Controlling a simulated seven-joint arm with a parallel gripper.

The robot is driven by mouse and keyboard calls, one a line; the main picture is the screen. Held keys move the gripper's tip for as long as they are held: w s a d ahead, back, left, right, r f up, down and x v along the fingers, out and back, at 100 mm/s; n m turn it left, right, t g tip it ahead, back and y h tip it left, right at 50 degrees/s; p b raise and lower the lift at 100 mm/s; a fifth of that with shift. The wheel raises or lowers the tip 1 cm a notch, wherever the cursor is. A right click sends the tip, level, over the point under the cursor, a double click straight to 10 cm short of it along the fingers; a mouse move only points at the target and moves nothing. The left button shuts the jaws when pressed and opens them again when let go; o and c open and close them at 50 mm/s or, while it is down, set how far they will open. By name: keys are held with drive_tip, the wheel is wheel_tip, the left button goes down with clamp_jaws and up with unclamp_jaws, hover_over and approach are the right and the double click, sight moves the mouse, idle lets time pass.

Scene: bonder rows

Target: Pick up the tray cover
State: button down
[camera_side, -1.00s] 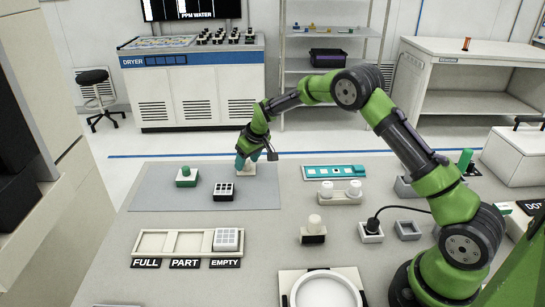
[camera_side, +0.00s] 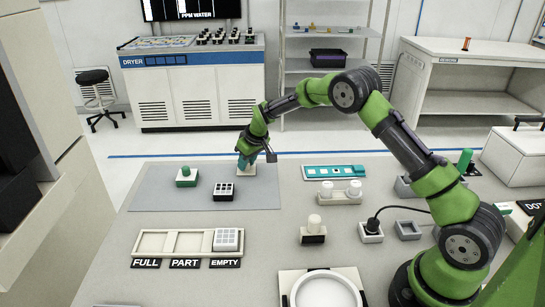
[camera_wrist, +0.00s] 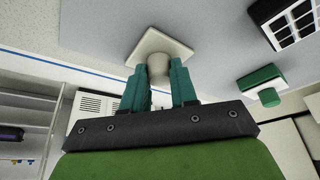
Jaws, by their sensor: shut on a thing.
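The tray cover (camera_side: 247,171) is a cream square plate with a round knob, at the right end of the grey mat in the side view. It also shows in the wrist view (camera_wrist: 151,43), with its knob between my fingers. My gripper (camera_side: 246,160) has teal fingers and is shut on this knob; the fingertips also show in the wrist view (camera_wrist: 159,78). The fingers hide part of the cover in the side view. I cannot tell whether the plate touches the mat. A black tray with white cells (camera_side: 223,192) sits on the mat to the left, apart from the cover.
A green-knobbed block (camera_side: 186,178) stands on the grey mat (camera_side: 150,198). A teal strip (camera_side: 318,173) and a holder with white cylinders (camera_side: 340,198) lie to the right. In front is a rack (camera_side: 155,243) with labels FULL, PART and EMPTY. The mat's front is clear.

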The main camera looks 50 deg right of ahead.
drive_tip(key=shift+r, duration=0.6)
wheel_tip(320, 180, up, 3)
drive_tip(key=shift+f, duration=0.2)
drive_tip(key=s, duration=0.5)
drive_tip(key=s+a, duration=0.1)
drive_tip(key=s, duration=0.4)
drive_tip(key=s+r, duration=0.1)
drive_tip(key=s, duration=0.4)
drive_tip(key=shift+s+a+r, duration=0.1)
drive_tip(key=shift+s+a, duration=0.1)
drive_tip(key=shift+a, duration=0.1)
drive_tip(key=s, duration=0.2)
drive_tip(key=shift+s+a+r, duration=0.25)
drive_tip(key=shift+s+a, duration=0.05)
drive_tip(key=shift+a, duration=0.05)
drive_tip(key=s+a+r, duration=0.2)
drive_tip(key=s+r, duration=0.1)
drive_tip(key=r, duration=0.3)
drive_tip(key=s+a+r, duration=0.2)
drive_tip(key=s+r, duration=0.1)
drive_tip(key=r, duration=0.3)
drive_tip(key=shift+f, duration=0.1)
